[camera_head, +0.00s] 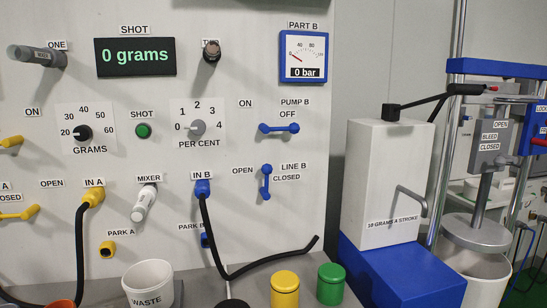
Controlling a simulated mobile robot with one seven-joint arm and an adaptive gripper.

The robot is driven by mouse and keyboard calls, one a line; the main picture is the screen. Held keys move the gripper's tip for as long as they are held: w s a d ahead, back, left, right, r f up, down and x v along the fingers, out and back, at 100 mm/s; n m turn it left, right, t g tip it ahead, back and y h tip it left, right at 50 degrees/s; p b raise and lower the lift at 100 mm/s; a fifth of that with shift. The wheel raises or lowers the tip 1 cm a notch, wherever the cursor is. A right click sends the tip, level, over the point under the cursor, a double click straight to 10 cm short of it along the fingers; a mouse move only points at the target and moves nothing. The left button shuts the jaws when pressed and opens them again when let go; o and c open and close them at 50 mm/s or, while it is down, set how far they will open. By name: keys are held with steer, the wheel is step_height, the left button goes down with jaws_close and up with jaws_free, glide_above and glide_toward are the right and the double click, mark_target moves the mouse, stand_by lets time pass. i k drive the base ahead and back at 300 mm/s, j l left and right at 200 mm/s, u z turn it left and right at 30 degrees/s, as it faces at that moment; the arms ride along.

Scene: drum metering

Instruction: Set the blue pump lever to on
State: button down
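The blue pump lever (279,128) is on the white panel under the PUMP B label, at the right part of the panel. It lies level, with a rounded end on each side. The word OFF stands just above it, and the word ON is up and to its left. Above it, the PART B gauge (304,57) has a blue frame and reads 0 bar. My gripper is not in view, and nothing hides the lever.
A second blue lever, LINE B (266,182), hangs upright below. A black hose (211,240) runs from IN B. A white pump box (390,175) stands right of the panel. Yellow (285,290) and green (331,285) containers and a waste cup (149,284) stand in front.

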mark_target(293, 128)
steer(key=i+l, duration=0.2)
steer(key=i+j, duration=0.2)
steer(key=i, duration=0.15)
steer(key=i+j, duration=0.2)
steer(key=i, duration=0.15)
